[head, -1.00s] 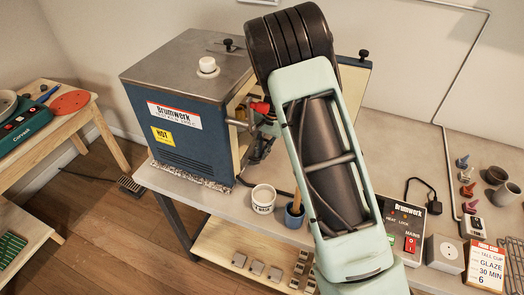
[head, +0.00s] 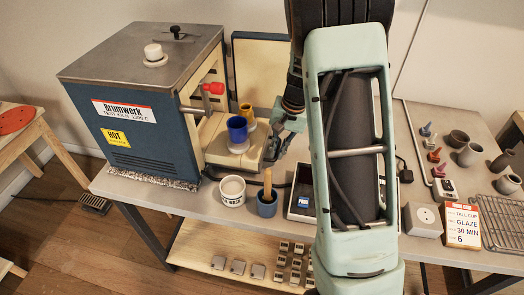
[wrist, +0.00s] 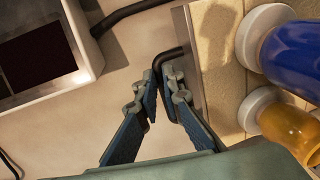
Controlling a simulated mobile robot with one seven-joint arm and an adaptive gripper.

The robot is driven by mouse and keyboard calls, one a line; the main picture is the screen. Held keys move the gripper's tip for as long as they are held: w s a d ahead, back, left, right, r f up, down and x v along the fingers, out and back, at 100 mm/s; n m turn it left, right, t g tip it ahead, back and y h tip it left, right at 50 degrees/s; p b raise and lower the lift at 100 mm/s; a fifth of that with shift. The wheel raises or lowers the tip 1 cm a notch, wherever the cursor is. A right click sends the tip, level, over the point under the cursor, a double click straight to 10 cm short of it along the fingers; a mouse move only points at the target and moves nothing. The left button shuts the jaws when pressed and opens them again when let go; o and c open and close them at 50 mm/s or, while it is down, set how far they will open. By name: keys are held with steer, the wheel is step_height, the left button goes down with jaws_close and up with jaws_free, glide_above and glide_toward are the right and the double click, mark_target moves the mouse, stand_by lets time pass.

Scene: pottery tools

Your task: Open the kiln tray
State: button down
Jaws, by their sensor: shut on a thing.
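The blue kiln (head: 150,110) stands open on the bench. Its cream kiln tray (head: 214,150) juts out to the right of the opening, bearing a blue cup (head: 237,129) and a yellow cup (head: 246,111) on white stands. In the wrist view the tray (wrist: 222,75) has a metal edge with a dark bent handle (wrist: 168,58). My gripper (wrist: 161,80) is shut on this handle; in the head view my gripper (head: 275,143) is at the tray's outer end, partly hidden by my arm. Both cups stand upright.
A white tub (head: 232,191) and a blue-grey pot (head: 267,204) with a wooden handle stand in front of the tray. A control box (head: 300,201) is close by. The open kiln door (head: 262,70) is behind. A red-knobbed lever (head: 213,88) sits at the opening.

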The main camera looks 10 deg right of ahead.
steer(key=shift+s+d, duration=0.3)
steer(key=shift+d, duration=0.4)
steer(key=c, duration=2)
jaws_free()
steer(key=shift+c, duration=0.2)
step_height(320, 180, up, 12)
steer(key=d, duration=0.2)
steer(key=shift+s, duration=0.4)
steer(key=shift+f, duration=0.1)
